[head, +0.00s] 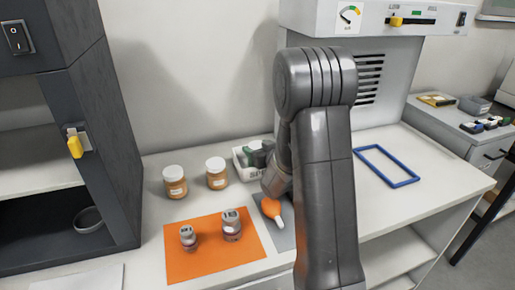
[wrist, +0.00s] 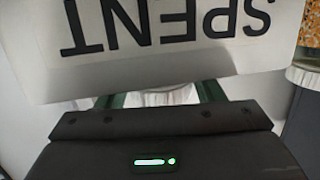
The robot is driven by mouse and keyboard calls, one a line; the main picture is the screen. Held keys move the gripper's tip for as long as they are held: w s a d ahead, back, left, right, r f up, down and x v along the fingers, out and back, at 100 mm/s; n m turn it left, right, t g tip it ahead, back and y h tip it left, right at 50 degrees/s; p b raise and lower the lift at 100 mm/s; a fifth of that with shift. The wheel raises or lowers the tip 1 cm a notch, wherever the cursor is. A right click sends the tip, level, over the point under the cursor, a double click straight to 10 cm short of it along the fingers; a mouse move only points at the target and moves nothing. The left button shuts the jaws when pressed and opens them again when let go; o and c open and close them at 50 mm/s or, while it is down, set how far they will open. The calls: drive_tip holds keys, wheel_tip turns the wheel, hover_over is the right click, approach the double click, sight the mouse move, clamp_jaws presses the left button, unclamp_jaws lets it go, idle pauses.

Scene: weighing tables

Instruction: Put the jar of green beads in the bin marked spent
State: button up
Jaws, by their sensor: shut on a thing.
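The white bin marked SPENT (head: 239,162) stands on the table beside two amber jars, partly hidden by my arm. In the wrist view its label, SPENT (wrist: 170,27), shows upside down and close. My gripper (wrist: 160,97) is at the bin, its fingers reaching behind the labelled front wall. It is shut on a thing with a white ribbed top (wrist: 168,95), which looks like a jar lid. The jar's body and any green beads are hidden. In the head view, dark green shapes (head: 256,156) show at the bin; I cannot tell them apart clearly.
Two white-lidded amber jars (head: 175,182) (head: 217,173) stand left of the bin. An orange, white-tipped object (head: 271,207) is in front of the bin. A blue frame (head: 404,183) lies right.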

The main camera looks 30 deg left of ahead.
drive_tip(key=shift+r, duration=0.1)
drive_tip(key=o, duration=1.1)
drive_tip(key=b+v, duration=0.1)
drive_tip(key=v, duration=1.1)
drive_tip(key=shift+s, duration=0.1)
